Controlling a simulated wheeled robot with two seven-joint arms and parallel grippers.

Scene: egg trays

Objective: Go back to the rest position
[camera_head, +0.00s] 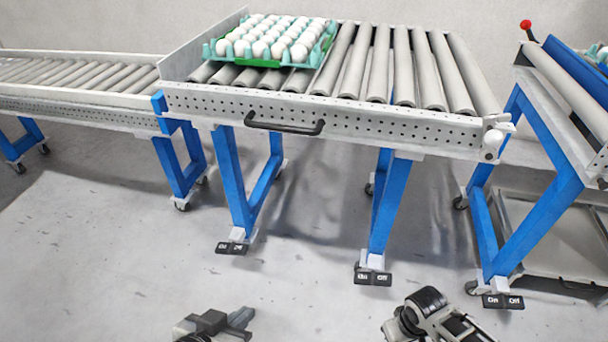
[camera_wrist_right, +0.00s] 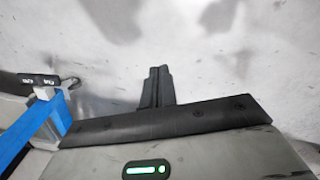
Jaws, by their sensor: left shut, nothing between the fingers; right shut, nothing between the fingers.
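My left gripper (camera_head: 241,318) is at the bottom edge of the head view, low over the floor and well in front of the conveyor. It is shut and empty. Part of my right arm shows at the bottom right of centre in the head view. My right gripper (camera_wrist_right: 158,72) shows in the right wrist view, its dark fingers together with nothing between them, over bare floor. A green tray of white eggs (camera_head: 262,62) rests on the roller conveyor (camera_head: 385,75), at its left end, far from both grippers.
A lower roller conveyor (camera_head: 75,72) joins on the left. Another blue-legged stand (camera_head: 545,215) with a red knob (camera_head: 526,24) is on the right. The conveyor's blue legs (camera_head: 385,205) stand on the grey floor (camera_head: 110,250). The floor between the conveyor and my arms is clear.

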